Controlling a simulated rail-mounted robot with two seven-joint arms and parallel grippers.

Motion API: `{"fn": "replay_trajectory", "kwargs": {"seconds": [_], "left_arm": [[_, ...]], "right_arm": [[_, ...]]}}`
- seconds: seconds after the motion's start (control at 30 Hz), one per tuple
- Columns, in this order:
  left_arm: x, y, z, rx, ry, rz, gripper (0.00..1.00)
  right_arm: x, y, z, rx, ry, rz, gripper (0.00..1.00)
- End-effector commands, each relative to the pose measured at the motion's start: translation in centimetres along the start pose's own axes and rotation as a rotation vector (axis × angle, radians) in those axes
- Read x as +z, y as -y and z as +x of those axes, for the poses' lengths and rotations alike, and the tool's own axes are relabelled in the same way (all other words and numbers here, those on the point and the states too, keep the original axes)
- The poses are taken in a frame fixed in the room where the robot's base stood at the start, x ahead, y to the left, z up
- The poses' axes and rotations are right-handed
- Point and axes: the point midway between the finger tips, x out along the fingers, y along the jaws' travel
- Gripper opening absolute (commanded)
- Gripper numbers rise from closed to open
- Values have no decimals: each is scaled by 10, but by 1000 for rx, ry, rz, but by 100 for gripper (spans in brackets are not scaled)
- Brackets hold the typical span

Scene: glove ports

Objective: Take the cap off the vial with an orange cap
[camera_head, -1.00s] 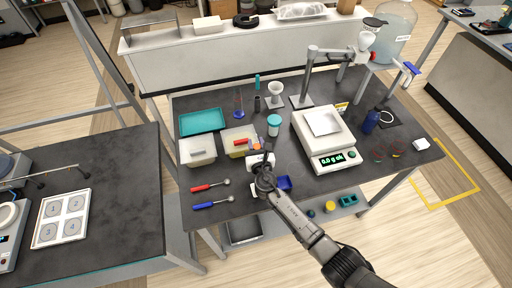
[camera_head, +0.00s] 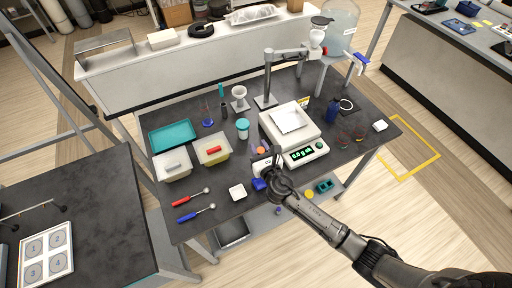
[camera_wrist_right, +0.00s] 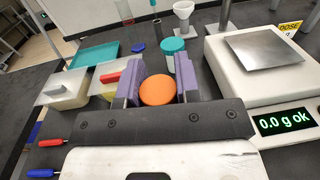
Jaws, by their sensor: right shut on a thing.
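The orange cap (camera_wrist_right: 157,91) shows as a round disc between the two purple fingers of my right gripper (camera_wrist_right: 158,84) in the wrist view. The fingers stand close on both sides of it. In the head view the orange cap (camera_head: 261,150) shows at the tip of my right gripper (camera_head: 262,153), just left of the white balance. The vial's body is hidden beneath the cap and behind the gripper, so I cannot tell whether the fingers grip the cap or the glass. My left gripper is not in view.
The white balance (camera_head: 273,127) stands close on the right, reading 0.0 g. A teal-lidded jar (camera_head: 242,129) stands behind. A yellowish tub (camera_head: 212,150) is at left.

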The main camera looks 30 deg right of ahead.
Motion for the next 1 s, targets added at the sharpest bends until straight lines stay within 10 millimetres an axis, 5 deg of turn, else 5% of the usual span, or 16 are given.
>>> {"fn": "replay_trajectory", "kwargs": {"seconds": [0.13, 0.17, 0.47, 1.0], "left_arm": [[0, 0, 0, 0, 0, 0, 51], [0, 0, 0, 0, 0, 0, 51], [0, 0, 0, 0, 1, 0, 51], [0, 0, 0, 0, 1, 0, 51]], "right_arm": [[0, 0, 0, 0, 0, 0, 7], [0, 0, 0, 0, 0, 0, 28], [0, 0, 0, 0, 0, 0, 0], [-2, 4, 0, -29, -1, 2, 0]]}}
